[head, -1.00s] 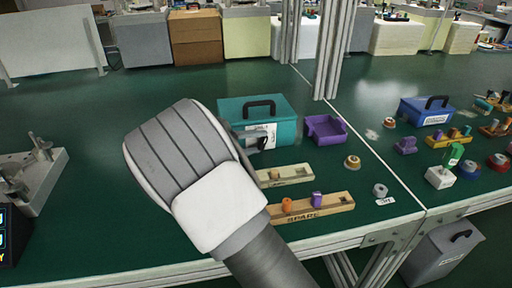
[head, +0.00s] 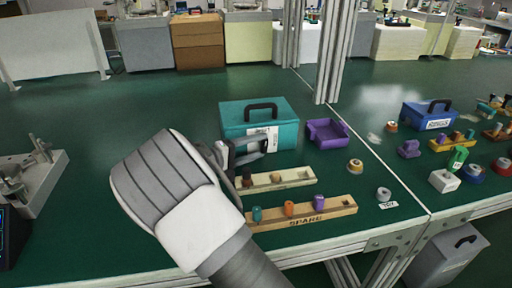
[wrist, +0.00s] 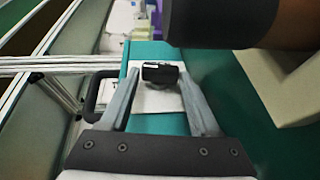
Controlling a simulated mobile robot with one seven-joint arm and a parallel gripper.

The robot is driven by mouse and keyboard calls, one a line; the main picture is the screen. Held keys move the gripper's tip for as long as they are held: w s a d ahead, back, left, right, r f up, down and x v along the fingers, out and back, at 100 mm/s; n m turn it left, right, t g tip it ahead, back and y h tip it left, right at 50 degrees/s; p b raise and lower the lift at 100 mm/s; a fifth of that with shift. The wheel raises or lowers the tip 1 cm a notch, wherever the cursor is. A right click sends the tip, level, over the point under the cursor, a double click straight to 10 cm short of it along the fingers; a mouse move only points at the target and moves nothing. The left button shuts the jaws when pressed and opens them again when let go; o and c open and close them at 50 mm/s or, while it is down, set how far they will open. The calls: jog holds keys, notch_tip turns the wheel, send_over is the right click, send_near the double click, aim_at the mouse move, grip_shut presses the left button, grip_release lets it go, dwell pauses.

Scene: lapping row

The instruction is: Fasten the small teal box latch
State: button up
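The teal box (head: 232,126) stands on the green bench with a black carrying handle on its lid and a white label on its front. It also shows in the wrist view (wrist: 165,124). My gripper (head: 250,152) is at the front of the box, with its fingers apart. In the wrist view, a small dark block (wrist: 160,72), apparently the latch, shows between the fingertips of my gripper (wrist: 159,78), in front of the white label. I see gaps beside the block; whether it is fastened I cannot tell.
A purple tray (head: 327,133) stands right of the box. Two wooden strips with pegs, the pale strip (head: 290,179) and the SPARE strip (head: 335,208), lie in front, close under my gripper. A metal fixture (head: 35,180) is at the left. Bench behind the box is clear.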

aim_at(266, 140)
jog(key=o, duration=0.3)
jog(key=shift+o, duration=0.2)
jog(key=y+p, duration=0.1)
jog(key=r+m+g+y+p, duration=0.1)
jog(key=r+g+y+p, duration=0.1)
jog(key=shift+d+y+p, duration=0.25)
jog(key=shift+y+p, duration=0.05)
jog(key=shift+y, duration=0.1)
jog(key=y+p, duration=0.1)
jog(key=m+g+y+p, duration=0.1)
jog(key=p, duration=0.1)
jog(key=shift+w+d+r+g, duration=0.1)
jog(key=shift+d+r+g, duration=0.1)
jog(key=shift+g, duration=0.1)
jog(key=y+p, duration=0.2)
jog(key=p, duration=0.1)
jog(key=m+g+y+p, duration=0.1)
jog(key=y+p, duration=0.1)
jog(key=p, duration=0.2)
jog(key=shift+w+d+r, duration=0.1)
jog(key=shift+d, duration=0.25)
jog(key=y+p, duration=0.1)
jog(key=p, duration=0.3)
jog(key=g+y+p, duration=0.1)
jog(key=y+p, duration=0.1)
jog(key=p, duration=0.3)
jog(key=shift+w+d+r+m, duration=0.1)
jog(key=shift+d+m, duration=0.25)
jog(key=shift+m, duration=0.05)
